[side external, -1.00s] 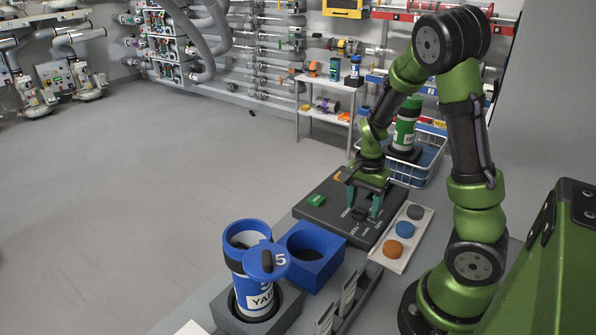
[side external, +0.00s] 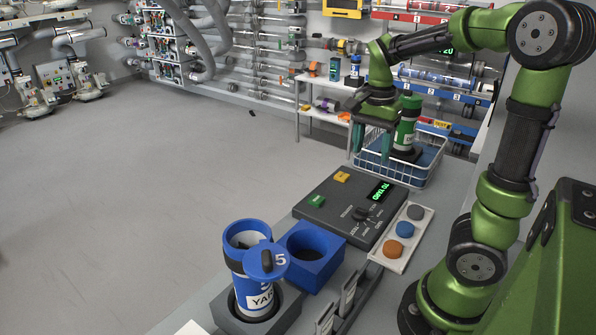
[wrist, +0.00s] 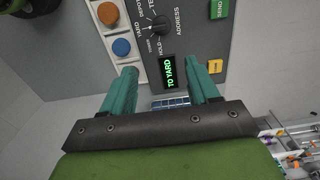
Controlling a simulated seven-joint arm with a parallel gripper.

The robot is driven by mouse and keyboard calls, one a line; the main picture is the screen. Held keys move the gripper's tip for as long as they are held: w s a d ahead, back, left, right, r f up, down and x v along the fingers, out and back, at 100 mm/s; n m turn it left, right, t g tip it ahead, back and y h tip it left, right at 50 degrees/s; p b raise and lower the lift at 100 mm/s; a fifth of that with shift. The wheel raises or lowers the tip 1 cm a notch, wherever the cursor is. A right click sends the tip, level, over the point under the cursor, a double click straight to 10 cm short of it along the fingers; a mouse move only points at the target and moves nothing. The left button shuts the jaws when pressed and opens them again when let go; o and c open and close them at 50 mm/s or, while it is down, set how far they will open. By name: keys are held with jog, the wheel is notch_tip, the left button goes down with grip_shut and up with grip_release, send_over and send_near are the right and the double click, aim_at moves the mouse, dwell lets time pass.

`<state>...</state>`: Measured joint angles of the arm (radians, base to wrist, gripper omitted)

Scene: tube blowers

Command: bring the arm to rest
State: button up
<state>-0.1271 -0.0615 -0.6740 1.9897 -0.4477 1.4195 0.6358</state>
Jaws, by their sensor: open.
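My gripper (side external: 371,142) is raised above the far end of the control panel (side external: 352,207), in front of the wire basket. Its two teal fingers are apart with nothing between them, as the wrist view (wrist: 165,85) also shows. The panel has a black dial (wrist: 159,27), a green SEND button (wrist: 218,9), a yellow button (wrist: 216,66) and a lit display (wrist: 170,73) reading "TO YARD". The fingers do not touch the panel.
A wire basket (side external: 425,178) holding a green canister (side external: 405,128) stands behind the gripper. A tray of round caps (side external: 402,240) lies beside the panel. A blue canister (side external: 257,290) and an empty blue square holder (side external: 312,255) are nearer.

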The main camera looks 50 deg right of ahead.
jog(key=shift+r, duration=0.4)
jog(key=s+a+r+n+t+y, duration=0.1)
jog(key=a+n+t, duration=0.2)
jog(key=a+n, duration=0.4)
jog(key=s+a+r+n+t+y, duration=0.1)
jog(key=a+n+t, duration=0.3)
jog(key=a, duration=0.9)
jog(key=n, duration=0.3)
jog(key=shift+s+a+r, duration=0.15)
jog(key=shift+s+r, duration=0.15)
jog(key=shift+r, duration=0.05)
